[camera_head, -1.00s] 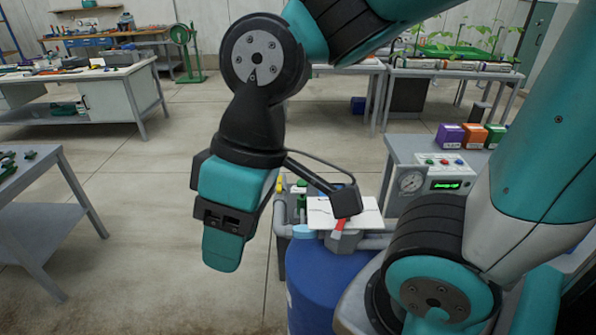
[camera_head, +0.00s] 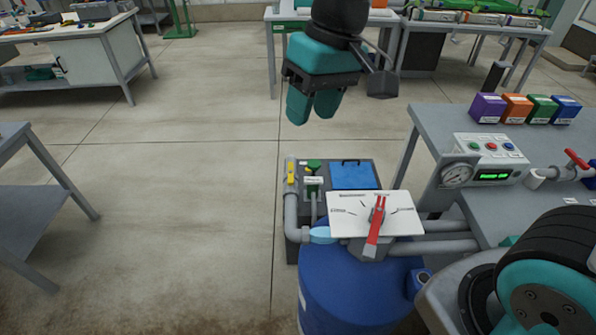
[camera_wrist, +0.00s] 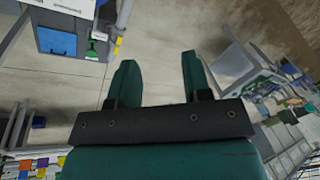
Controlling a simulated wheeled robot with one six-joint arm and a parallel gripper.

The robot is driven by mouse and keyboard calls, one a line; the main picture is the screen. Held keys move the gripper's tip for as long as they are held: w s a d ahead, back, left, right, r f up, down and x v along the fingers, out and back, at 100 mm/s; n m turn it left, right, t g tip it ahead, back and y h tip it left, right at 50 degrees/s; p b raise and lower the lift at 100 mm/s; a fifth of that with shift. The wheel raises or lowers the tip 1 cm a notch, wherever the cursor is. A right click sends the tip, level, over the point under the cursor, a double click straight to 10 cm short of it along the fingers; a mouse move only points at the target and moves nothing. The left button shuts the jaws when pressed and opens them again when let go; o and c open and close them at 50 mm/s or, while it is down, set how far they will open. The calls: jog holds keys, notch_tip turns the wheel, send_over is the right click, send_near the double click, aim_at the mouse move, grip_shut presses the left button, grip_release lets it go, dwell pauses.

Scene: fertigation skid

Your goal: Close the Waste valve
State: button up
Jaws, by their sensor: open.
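A green-handled valve (camera_head: 313,180) with a small white tag stands on the grey skid box behind the blue drum; it also shows in the wrist view (camera_wrist: 92,52). A red lever (camera_head: 376,226) sits on a white dial plate (camera_head: 345,221) above the drum. Another red-handled valve (camera_head: 576,160) is on the bench at right. I cannot read which one is marked Waste. My gripper (camera_head: 312,112) is open and empty, in the air beyond and above the skid, apart from every valve. Its two teal fingers (camera_wrist: 158,70) are spread in the wrist view.
A blue drum (camera_head: 350,290) stands below the dial plate. Grey pipes (camera_head: 292,212) run along the skid box's left side. The bench at right holds a gauge panel (camera_head: 486,160) and several coloured boxes (camera_head: 515,108). Open floor lies left of the skid.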

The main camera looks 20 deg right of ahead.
jog(key=w+d+f+m+h+b, duration=0.1)
jog(key=w+f+m, duration=0.1)
jog(key=w+f, duration=0.3)
jog(key=w+f+m+b, duration=0.1)
jog(key=w+f+b, duration=0.15)
jog(key=w, duration=0.55)
jog(key=m+h+b, duration=0.2)
jog(key=m+b, duration=0.1)
jog(key=m, duration=0.2)
send_over(291, 172)
notch_tip(291, 172, down, 12)
notch_tip(291, 172, down, 17)
jog(key=p, duration=0.2)
jog(key=shift+f+p, duration=0.15)
jog(key=shift+p, duration=0.15)
grip_shut()
